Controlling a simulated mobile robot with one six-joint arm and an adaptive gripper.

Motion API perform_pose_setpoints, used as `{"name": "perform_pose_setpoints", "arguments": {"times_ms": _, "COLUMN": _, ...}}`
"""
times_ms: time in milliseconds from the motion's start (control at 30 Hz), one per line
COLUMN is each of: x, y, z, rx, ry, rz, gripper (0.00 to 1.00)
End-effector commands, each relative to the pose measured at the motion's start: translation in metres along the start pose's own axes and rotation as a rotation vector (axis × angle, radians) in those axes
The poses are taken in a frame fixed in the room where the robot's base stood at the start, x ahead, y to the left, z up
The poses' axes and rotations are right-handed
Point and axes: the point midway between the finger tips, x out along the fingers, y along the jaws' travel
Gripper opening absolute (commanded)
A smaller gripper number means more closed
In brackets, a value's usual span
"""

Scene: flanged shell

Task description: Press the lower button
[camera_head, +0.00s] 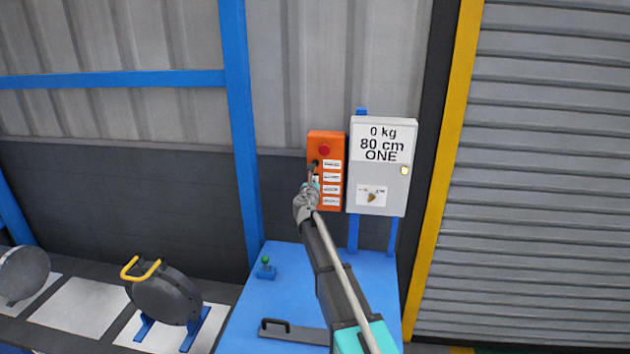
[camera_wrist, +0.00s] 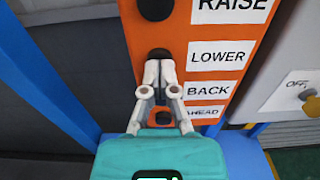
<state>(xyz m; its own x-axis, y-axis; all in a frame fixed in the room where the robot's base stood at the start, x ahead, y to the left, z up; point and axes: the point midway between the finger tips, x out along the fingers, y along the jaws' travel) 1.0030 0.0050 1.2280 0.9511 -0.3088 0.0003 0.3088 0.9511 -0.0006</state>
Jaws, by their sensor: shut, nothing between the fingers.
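The orange control box (camera_head: 330,142) hangs on the wall with a red knob on top and a column of labels. In the wrist view its face (camera_wrist: 178,28) shows RAISE, LOWER, BACK and AHEAD labels beside dark buttons. The lower button (camera_wrist: 160,52) is left of the LOWER label, partly hidden by my fingertips. My gripper (camera_wrist: 160,66) is shut and empty, its tips over the bottom edge of that button; I cannot tell if they touch it. In the head view my gripper (camera_head: 312,176) is at the box's left side.
The raise button (camera_wrist: 155,8) is just above. A grey cabinet (camera_head: 383,170) marked "0 kg 80 cm ONE" with a yellow knob stands close on the right. A blue table (camera_head: 270,305) with a small green-topped joystick (camera_head: 265,265) is below. A blue post (camera_head: 240,130) is left.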

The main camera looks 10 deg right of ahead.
Motion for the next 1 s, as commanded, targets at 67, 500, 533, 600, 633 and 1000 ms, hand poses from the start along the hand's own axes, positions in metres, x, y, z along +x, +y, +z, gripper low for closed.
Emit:
{"name": "perform_pose_setpoints", "arguments": {"times_ms": 67, "x": -0.01, "y": 0.0, "z": 0.001, "rx": 0.0, "ry": 0.0, "rz": 0.0, "gripper": 0.0}}
{"name": "perform_pose_setpoints", "arguments": {"times_ms": 500, "x": -0.083, "y": 0.001, "z": 0.001, "rx": 0.001, "ry": -0.001, "rz": 0.002, "gripper": 0.0}}
{"name": "perform_pose_setpoints", "arguments": {"times_ms": 533, "x": -0.088, "y": 0.001, "z": 0.001, "rx": 0.001, "ry": -0.001, "rz": 0.001, "gripper": 0.0}}
{"name": "perform_pose_setpoints", "arguments": {"times_ms": 600, "x": -0.098, "y": 0.001, "z": 0.001, "rx": 0.001, "ry": -0.001, "rz": 0.002, "gripper": 0.0}}
{"name": "perform_pose_setpoints", "arguments": {"times_ms": 633, "x": -0.102, "y": 0.001, "z": 0.001, "rx": 0.001, "ry": -0.001, "rz": 0.002, "gripper": 0.0}}
{"name": "perform_pose_setpoints", "arguments": {"times_ms": 1000, "x": -0.123, "y": 0.001, "z": 0.001, "rx": 0.001, "ry": -0.001, "rz": -0.001, "gripper": 0.0}}
